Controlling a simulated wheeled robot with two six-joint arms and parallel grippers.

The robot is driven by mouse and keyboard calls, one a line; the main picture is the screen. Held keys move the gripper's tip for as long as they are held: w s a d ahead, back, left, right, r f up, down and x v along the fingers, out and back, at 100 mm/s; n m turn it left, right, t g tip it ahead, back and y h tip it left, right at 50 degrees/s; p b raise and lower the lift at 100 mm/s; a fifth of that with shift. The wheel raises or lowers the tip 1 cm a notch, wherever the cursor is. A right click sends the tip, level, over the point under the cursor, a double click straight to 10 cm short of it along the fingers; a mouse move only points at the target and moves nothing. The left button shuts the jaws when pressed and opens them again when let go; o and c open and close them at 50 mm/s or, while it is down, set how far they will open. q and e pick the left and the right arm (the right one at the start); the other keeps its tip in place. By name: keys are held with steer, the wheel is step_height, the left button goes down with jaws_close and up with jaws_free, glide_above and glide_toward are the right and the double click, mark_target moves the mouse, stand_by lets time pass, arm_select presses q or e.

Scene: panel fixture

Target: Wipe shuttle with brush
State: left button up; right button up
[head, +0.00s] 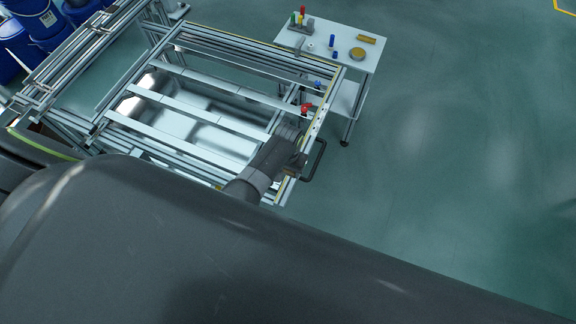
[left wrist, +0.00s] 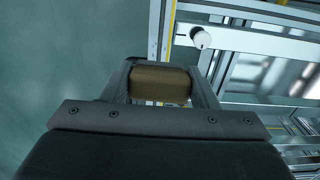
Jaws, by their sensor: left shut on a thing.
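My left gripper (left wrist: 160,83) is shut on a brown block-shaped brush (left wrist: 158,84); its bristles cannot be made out. In the head view my left gripper (head: 291,135) is at the right rail of the metal panel fixture (head: 185,45), partly hidden by its own wrist. The brush cannot be made out there. In the left wrist view the fixture's rail (left wrist: 163,30) runs just beyond the brush; I cannot tell whether they touch. Which part of the fixture is the shuttle is not clear. My right gripper is not in view.
A red part (head: 306,108) sits on the right rail, and a black handle (head: 316,162) sticks out from it. A white side table (head: 340,57) holds small coloured items. Blue drums (head: 40,18) stand back left. Floor at right is clear.

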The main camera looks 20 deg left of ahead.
arm_select(q)
steer(key=shift+f, duration=0.1)
stand_by(0.5)
steer(key=shift+s+f+g+b, duration=0.1)
steer(key=shift+f+g+b, duration=0.45)
steer(key=shift+g, duration=0.15)
steer(key=shift+r, duration=0.1)
